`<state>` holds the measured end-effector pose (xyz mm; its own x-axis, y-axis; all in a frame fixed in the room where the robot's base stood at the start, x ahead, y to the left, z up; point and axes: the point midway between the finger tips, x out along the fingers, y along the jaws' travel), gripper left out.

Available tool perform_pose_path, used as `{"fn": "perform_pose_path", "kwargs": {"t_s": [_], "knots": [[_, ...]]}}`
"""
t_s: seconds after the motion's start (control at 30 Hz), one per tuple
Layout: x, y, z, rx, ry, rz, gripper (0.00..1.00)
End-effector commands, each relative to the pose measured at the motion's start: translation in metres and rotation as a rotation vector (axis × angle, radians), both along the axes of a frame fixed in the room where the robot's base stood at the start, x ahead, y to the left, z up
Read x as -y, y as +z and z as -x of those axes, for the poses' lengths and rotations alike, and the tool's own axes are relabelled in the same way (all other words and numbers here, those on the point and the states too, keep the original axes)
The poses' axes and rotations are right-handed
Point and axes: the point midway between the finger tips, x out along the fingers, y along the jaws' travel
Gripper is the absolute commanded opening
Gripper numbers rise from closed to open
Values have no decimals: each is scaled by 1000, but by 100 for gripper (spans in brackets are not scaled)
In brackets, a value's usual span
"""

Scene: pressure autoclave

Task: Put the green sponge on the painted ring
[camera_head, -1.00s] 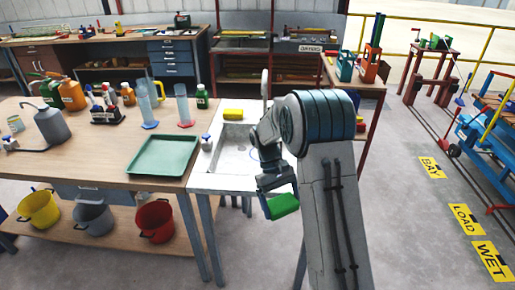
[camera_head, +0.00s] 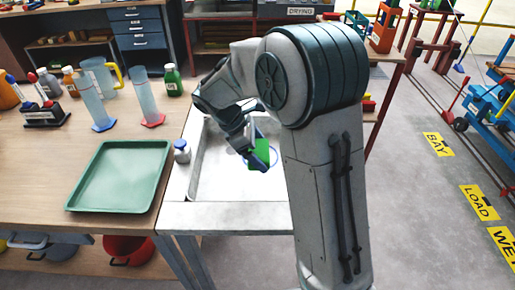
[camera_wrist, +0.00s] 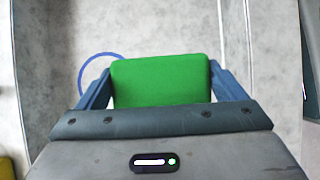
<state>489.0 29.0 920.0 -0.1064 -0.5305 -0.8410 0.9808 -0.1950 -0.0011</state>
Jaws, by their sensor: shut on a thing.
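The green sponge (camera_wrist: 160,80) is held between the two blue fingers of my gripper (camera_head: 256,156). It also shows in the head view (camera_head: 262,153), over the pale basin. The painted ring (camera_wrist: 84,78) is a blue outline on the basin's grey floor. In the wrist view it lies beyond and left of the sponge, and the sponge and left finger hide part of it. In the head view a bit of the blue outline (camera_head: 275,152) shows beside the sponge. The sponge appears to be above the floor; the exact gap cannot be told.
The basin (camera_head: 235,186) has raised edges around its floor. A small white bottle with a blue cap (camera_head: 181,152) stands at its left edge. A green tray (camera_head: 120,177) lies on the wooden bench to the left. A yellow thing shows at the wrist view's lower left edge (camera_wrist: 5,166).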

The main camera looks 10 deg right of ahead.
Motion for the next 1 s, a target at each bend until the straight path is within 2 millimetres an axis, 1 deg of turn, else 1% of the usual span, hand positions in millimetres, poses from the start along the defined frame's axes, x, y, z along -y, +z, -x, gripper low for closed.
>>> {"fn": "perform_pose_path", "kwargs": {"t_s": [0.13, 0.4, 0.6, 0.73, 0.87, 1.0], "knots": [[4, -11, -17, -3, 6, 1, 65], [18, -43, -69, -2, 2, 0, 65], [26, -62, -100, -1, 1, 0, 65], [29, -68, -110, 0, 1, 0, 65], [29, -73, -112, 0, 2, 0, 65], [30, -92, -111, -2, 2, 0, 65]]}}
